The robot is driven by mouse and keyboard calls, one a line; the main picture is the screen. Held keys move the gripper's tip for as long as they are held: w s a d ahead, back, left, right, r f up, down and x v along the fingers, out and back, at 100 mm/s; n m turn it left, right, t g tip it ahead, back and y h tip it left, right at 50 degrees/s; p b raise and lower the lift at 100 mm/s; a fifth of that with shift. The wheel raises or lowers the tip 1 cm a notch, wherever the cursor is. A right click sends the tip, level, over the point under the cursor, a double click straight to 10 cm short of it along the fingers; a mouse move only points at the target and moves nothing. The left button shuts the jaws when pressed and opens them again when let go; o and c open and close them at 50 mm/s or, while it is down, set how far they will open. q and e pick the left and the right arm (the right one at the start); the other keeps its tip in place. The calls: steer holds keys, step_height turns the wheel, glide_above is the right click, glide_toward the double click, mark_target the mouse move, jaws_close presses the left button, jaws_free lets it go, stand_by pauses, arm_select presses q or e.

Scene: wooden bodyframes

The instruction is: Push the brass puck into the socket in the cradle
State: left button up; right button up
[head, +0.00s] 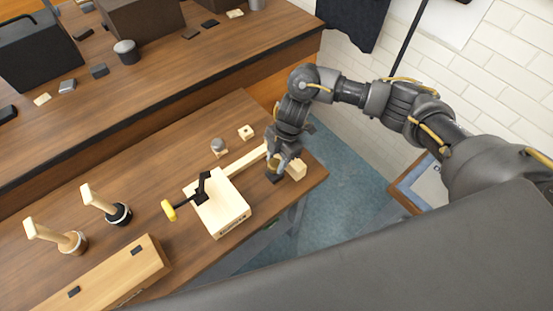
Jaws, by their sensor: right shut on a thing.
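A pale wooden block, seemingly the cradle (232,217), sits on the near table. A black lever-like part (203,187) stands on it, and a dark rod ends in a yellow piece (169,211) at its left. A pale wooden bar (245,160) runs from the block towards my right gripper (274,174). My right gripper points down and is shut around the bar near its right end, where a wider pale piece (296,169) shows. I cannot make out a brass puck or the socket for certain. My left gripper is not in view.
A grey knob-like piece (218,145) and a small pale block (246,132) lie behind the cradle. Two wooden mallet-like tools (99,201) (55,235) stand at the left. A long wooden box (115,280) lies in front. The table's right edge is close to my right gripper.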

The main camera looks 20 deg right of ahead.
mark_target(279, 160)
steer(key=shift+r, duration=0.1)
steer(key=shift+f+b, duration=0.85)
steer(key=shift+f, duration=0.9)
steer(key=o, duration=1.2)
steer(key=shift+r, duration=0.1)
steer(key=v, duration=1)
steer(key=shift+d+r+b, duration=0.1)
steer(key=shift+r+b, duration=0.2)
steer(key=shift+b, duration=0.1)
steer(key=shift+w, duration=0.1)
